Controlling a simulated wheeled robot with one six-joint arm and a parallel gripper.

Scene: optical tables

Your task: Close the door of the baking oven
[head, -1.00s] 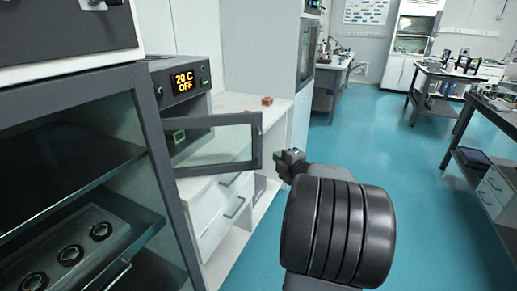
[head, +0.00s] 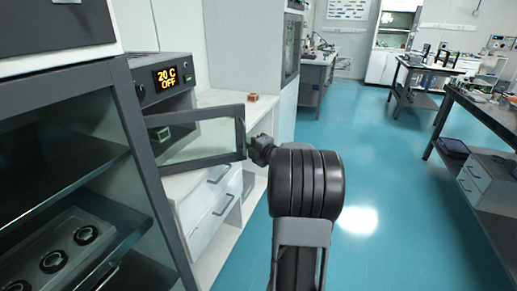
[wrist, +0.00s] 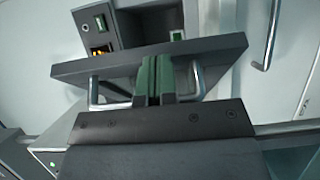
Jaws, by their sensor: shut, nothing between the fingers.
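The baking oven (head: 165,78) stands on the white bench with its display lit "20 C OFF". Its door (head: 240,132), a dark frame around glass, stands wide open toward the right. In the wrist view the door (wrist: 80,70) shows nearly edge-on, with a metal bar handle (wrist: 93,92) on its near side. My gripper (head: 256,150) is at the free edge of the door in the head view. In the wrist view my gripper (wrist: 153,78) has its green fingers together over the middle of the handle. I cannot tell whether they touch it.
A tall dark cabinet with glass (head: 165,200) stands close at the left. White drawers (head: 208,210) are below the oven. A small brown block (head: 252,97) lies on the bench. The blue floor (head: 370,180) to the right is clear.

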